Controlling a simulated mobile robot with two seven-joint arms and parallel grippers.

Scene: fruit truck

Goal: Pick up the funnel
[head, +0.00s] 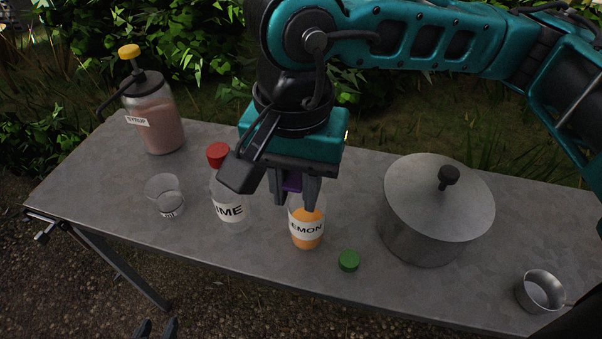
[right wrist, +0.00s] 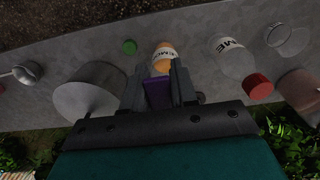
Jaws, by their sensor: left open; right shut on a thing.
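The purple funnel (head: 291,182) is between the fingers of my right gripper (head: 292,192), which is shut on it. Most of the funnel is hidden by the gripper in the head view. The purple funnel (right wrist: 158,92) also shows between the fingers in the right wrist view. My right gripper is just above and behind the LEMON jar (head: 306,233), which holds something orange. I cannot tell whether the funnel touches the jar. My left gripper (head: 157,328) is open and empty at the bottom edge of the head view, in front of the table.
A clear jar labelled "IME" (head: 231,212) and an empty glass (head: 163,193) stand left. A red lid (head: 217,154) and green lid (head: 348,261) are on the grey table. A syrup dispenser (head: 160,120) stands far left. A lidded pot (head: 420,236) and metal ladle (head: 540,291) are right.

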